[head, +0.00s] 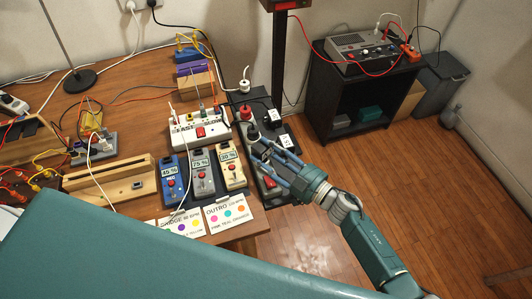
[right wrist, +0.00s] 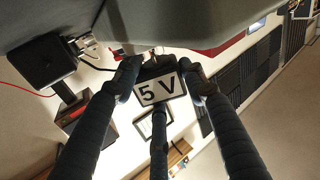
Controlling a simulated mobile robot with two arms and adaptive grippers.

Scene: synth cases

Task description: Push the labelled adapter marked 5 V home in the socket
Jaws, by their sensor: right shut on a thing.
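The adapter marked 5 V (right wrist: 161,90) is black with a white label. In the right wrist view it sits between the fingers of my right gripper (right wrist: 164,78), which is shut on it. In the head view my right gripper (head: 261,151) reaches over the black socket strip (head: 271,192) at the table's right edge. There the fingers largely hide the held adapter. Its upper end is close to a grey and red surface in the wrist view; I cannot tell whether it is seated or a gap remains. My left gripper is not in view.
Black adapters with white labels (head: 284,140) and a red plug (head: 247,113) crowd the strip. A white power strip (head: 199,126) and several labelled switch boxes (head: 202,172) stand left of it. Cables cross the table. Open floor (head: 345,160) lies to the right.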

